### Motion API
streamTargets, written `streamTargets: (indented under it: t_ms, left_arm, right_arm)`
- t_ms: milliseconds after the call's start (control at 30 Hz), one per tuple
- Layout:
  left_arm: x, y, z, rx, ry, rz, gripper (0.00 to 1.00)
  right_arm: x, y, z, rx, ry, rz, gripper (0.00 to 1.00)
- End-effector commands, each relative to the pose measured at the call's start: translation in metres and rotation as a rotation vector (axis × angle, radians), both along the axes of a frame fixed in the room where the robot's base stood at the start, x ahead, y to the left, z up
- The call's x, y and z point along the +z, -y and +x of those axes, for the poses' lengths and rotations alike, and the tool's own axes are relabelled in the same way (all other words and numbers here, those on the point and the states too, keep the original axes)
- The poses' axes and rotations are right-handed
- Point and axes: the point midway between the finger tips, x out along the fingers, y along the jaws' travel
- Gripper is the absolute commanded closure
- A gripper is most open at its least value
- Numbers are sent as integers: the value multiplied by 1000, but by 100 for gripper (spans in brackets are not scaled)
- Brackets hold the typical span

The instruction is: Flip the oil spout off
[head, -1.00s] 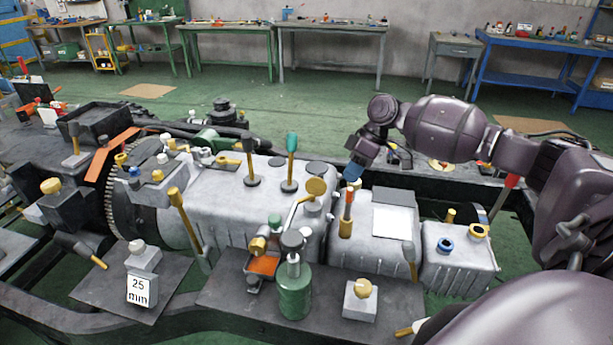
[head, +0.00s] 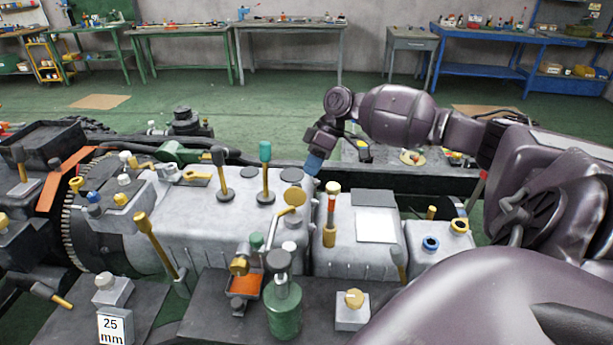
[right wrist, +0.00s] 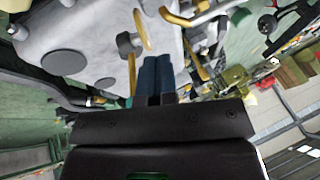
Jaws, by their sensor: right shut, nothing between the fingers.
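A gold arm with a round disc end (head: 293,198), which looks like the oil spout, slants up over the middle of the grey housing. I cannot be sure that it is the spout. A green can (head: 284,312) with a dark cap stands in front of it. My right gripper (head: 312,164) is above the housing, behind and slightly right of the disc, its blue fingers closed and empty. In the right wrist view the closed fingers (right wrist: 153,72) point toward gold parts, with no clear contact. My left gripper is not in view.
A white-topped lever with a gold base (head: 330,236) stands just right of my right gripper. A green-knobbed lever (head: 265,170) and a dark-knobbed lever (head: 221,175) stand to the left. A small block with a gold knob (head: 352,318) sits at front.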

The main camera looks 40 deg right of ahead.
Motion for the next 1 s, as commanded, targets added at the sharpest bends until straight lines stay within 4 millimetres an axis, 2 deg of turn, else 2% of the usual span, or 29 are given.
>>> streamTargets:
  t_ms: [300,500,700,1000]
  left_arm:
    - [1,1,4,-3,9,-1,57]
    - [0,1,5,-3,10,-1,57]
    - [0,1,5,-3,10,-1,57]
    - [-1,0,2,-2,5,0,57]
  right_arm:
    - [-46,-26,5,2,-1,2,100]
    - [-67,-38,8,1,1,1,100]
    - [-76,-43,9,1,1,1,100]
    - [-76,-43,9,0,0,0,100]
